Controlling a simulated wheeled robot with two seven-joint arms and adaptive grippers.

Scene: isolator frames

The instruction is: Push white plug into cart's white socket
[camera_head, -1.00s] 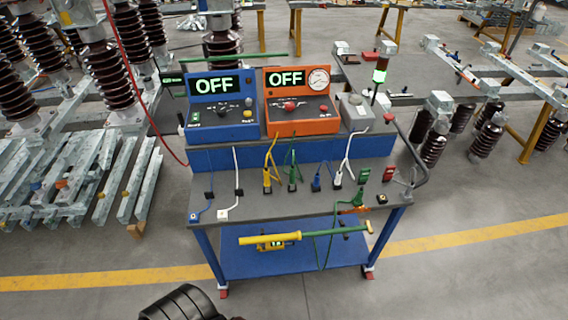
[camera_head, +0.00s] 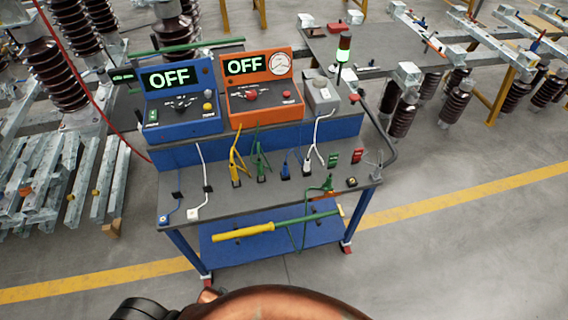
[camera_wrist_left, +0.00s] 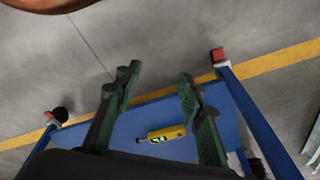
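A white plug (camera_head: 306,169) on a white cable stands in the row on the cart's grey top, right of a blue plug (camera_head: 285,171). A small white square fitting (camera_head: 193,213), apparently the white socket, lies at the cart's front left edge with a white cable. Whether its opening is empty is too small to tell. My left gripper (camera_wrist_left: 157,77) shows in the left wrist view with its green fingers wide apart and nothing between them. It points toward the cart's lower blue shelf (camera_wrist_left: 125,140). Its fingers do not show in the head view. My right gripper is not in view.
A yellow plug (camera_head: 236,175) and a green plug (camera_head: 261,170) stand left of the blue one. Blue (camera_head: 180,112) and orange (camera_head: 262,90) devices reading OFF stand behind.

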